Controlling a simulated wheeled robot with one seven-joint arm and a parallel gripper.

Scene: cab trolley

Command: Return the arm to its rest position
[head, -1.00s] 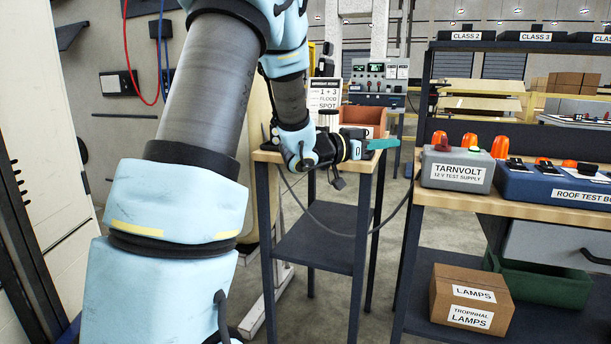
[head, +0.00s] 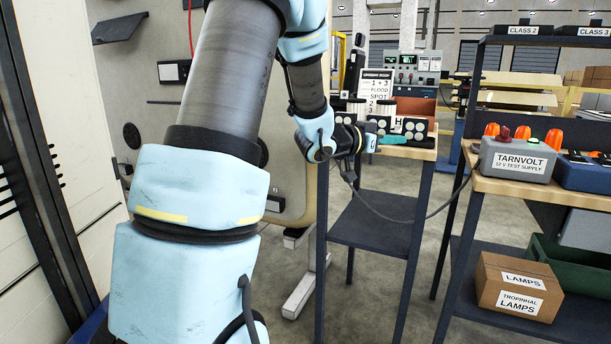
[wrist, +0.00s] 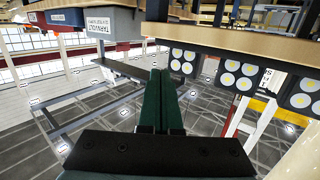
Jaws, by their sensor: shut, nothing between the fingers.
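My arm, pale blue and grey, reaches from the bottom of the head view up past the top edge and down to the small stand. My gripper (head: 391,139) is near the front of the small stand's top (head: 410,152); I cannot tell whether it touches anything there. In the wrist view the two dark green fingers (wrist: 160,92) lie together, with nothing between them. A dark cable hangs from near my wrist and loops across to the right-hand bench.
Black lamp units (head: 412,127) with pale round lenses stand on the small stand; they also show in the wrist view (wrist: 236,74). The TARNVOLT supply (head: 517,158) is on the right-hand bench. A LAMPS carton (head: 517,287) sits on its lower shelf. Floor shows between stand and bench.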

